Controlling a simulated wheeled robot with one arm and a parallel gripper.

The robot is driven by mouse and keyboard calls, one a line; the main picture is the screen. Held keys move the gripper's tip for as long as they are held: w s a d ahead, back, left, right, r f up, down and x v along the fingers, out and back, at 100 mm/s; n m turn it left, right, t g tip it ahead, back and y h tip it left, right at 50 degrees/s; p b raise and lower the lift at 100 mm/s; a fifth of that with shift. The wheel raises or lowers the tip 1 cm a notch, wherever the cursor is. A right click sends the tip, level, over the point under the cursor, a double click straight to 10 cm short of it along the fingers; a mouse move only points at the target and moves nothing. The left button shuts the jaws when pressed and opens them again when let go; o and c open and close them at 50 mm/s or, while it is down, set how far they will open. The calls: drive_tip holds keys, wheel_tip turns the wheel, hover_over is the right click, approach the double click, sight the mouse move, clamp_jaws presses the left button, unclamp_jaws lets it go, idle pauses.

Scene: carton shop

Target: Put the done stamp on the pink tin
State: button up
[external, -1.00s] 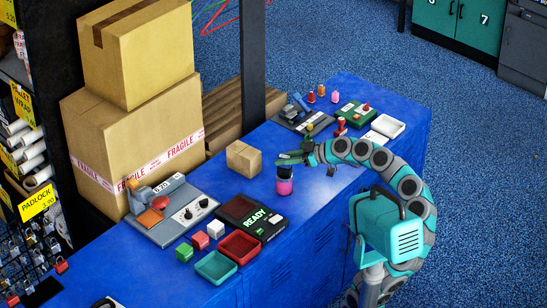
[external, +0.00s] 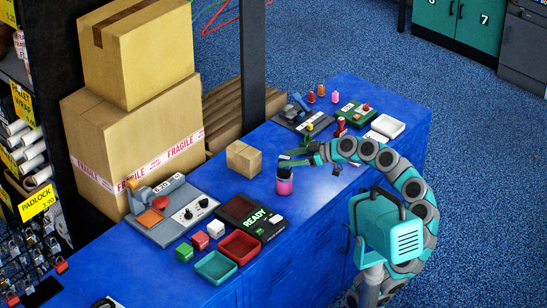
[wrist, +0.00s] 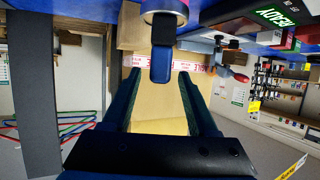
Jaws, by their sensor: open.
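The pink tin (external: 285,187) stands upright on the blue counter, near the middle of the external view. A dark-handled stamp (external: 283,174) stands upright on its top; its label cannot be read. In the wrist view, which is upside down, the tin (wrist: 165,5) shows at the top edge and the stamp's dark handle (wrist: 162,62) extends from it. My gripper (external: 286,157) is open and empty above and beside the tin. In the wrist view the handle lies between the lines of the two fingers, apart from both.
A small carton (external: 243,158) stands left of the tin. The counter right of the tin is bare.

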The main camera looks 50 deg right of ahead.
drive_tip(key=v, duration=1)
drive_tip(key=shift+b, duration=0.35)
